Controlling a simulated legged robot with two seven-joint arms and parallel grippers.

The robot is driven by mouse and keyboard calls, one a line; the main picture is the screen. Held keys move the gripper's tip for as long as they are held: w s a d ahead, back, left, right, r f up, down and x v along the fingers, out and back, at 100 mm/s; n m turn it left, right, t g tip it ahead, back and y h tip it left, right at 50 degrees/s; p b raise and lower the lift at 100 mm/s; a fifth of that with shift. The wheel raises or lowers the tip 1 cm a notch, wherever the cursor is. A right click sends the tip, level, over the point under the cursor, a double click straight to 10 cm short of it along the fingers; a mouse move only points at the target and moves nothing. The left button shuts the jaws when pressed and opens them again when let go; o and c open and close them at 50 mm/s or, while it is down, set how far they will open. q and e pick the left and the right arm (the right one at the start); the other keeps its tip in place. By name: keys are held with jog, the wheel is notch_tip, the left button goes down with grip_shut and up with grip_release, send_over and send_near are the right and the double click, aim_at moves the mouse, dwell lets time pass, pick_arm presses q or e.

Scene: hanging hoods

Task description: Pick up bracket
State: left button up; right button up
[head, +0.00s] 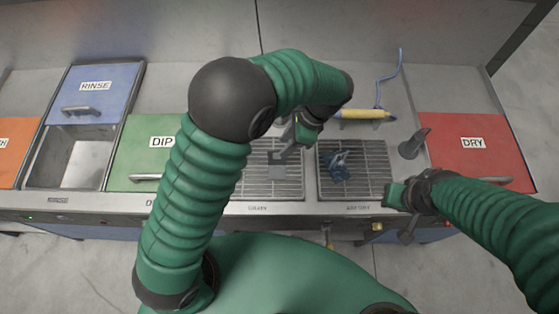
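A dark blue part (338,166), which looks like the bracket, lies on the right metal grate (376,180) of the counter, marked for air drying. My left gripper (282,138) is above the left grate, to the left of the blue part and apart from it. Its grey fingers look spread, and I see no blue part between them. A small flat grey patch (278,172) shows below it; I cannot tell what it is. My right gripper (402,214) is at the counter's front edge, right of and nearer than the blue part. Its fingertips are unclear.
A yellow tool (364,114) with a blue hose lies behind the right grate. A grey upright nozzle (414,143) stands to its right. A red DRY lid (470,160), green DIP lid (140,160) and blue RINSE lid (95,92) flank the grates. An open basin (74,165) is at left.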

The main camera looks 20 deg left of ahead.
aim_at(279, 151)
pick_arm(q)
jog(key=x, duration=0.4)
jog(key=shift+w+a+f, duration=0.15)
jog(key=shift+a, duration=0.15)
jog(key=x, duration=0.2)
jog(key=p+x, duration=0.1)
jog(key=shift+s+f, duration=0.25)
jog(key=shift+s, duration=0.05)
jog(key=shift+w+a+f, duration=0.1)
jog(key=shift+a+f, duration=0.05)
jog(key=shift+f, duration=0.3)
jog(key=shift+a, duration=0.3)
jog(key=c, duration=0.4)
grip_shut()
jog(key=shift+d, duration=0.25)
jog(key=shift+a, duration=0.1)
